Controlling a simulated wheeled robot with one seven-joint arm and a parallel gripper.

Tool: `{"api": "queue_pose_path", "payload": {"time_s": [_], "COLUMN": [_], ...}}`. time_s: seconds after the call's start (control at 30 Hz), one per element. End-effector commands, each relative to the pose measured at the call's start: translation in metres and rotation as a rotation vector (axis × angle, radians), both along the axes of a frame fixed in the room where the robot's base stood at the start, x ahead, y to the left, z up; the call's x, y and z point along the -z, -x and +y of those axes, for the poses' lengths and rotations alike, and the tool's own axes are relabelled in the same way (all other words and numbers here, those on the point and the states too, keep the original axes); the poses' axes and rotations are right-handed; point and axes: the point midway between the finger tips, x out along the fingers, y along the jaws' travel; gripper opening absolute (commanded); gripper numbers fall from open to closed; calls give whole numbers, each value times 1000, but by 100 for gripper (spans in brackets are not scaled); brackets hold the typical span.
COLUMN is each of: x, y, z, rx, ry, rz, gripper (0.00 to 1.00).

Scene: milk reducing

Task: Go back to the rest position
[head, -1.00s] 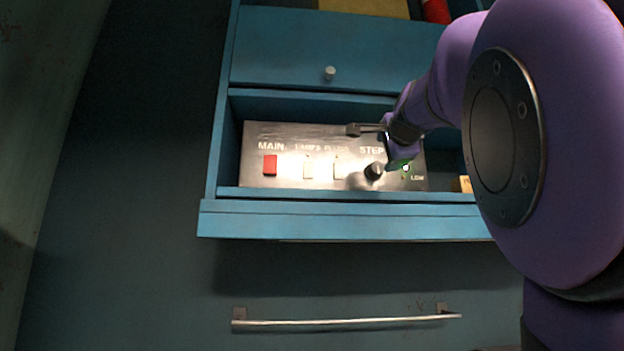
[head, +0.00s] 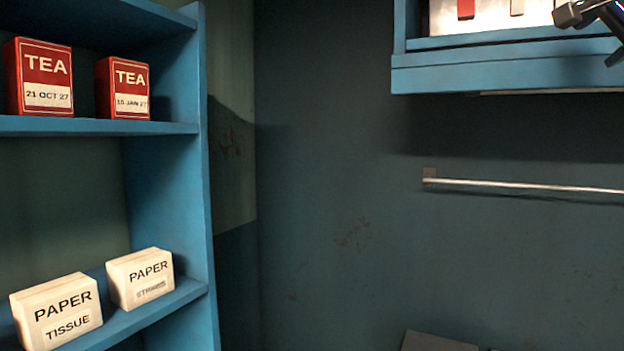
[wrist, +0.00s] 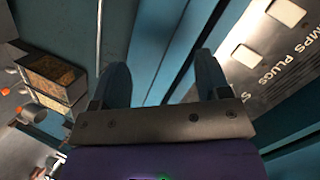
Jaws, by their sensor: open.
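My gripper (head: 592,36) shows only in part at the top right corner of the head view, in front of the blue cabinet box (head: 500,75) with the switch panel (head: 490,15). In the wrist view, its two dark fingers (wrist: 162,65) stand apart with nothing between them. The metal panel (wrist: 265,50) with pale switches and the printed word PLUGS lies to the right of the fingers there. I cannot tell the exact gap between fingers and cabinet. Most of my arm is outside the head view.
A blue shelf (head: 208,220) at the left holds two red TEA boxes (head: 40,80) (head: 122,88) and two white PAPER boxes (head: 58,312) (head: 140,278). A metal rail (head: 520,186) runs along the wall below the cabinet. The wall between shelf and rail is bare.

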Motion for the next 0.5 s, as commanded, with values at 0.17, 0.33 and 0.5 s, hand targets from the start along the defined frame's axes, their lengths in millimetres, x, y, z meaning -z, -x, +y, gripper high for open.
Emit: {"api": "queue_pose_path", "payload": {"time_s": [0.17, 0.33, 0.5], "x": [92, 177, 259], "y": [5, 27, 62], "z": [58, 104, 143], "rx": [-228, -464, -722], "ry": [129, 278, 446], "rz": [253, 471, 665], "gripper": [69, 69, 69]}}
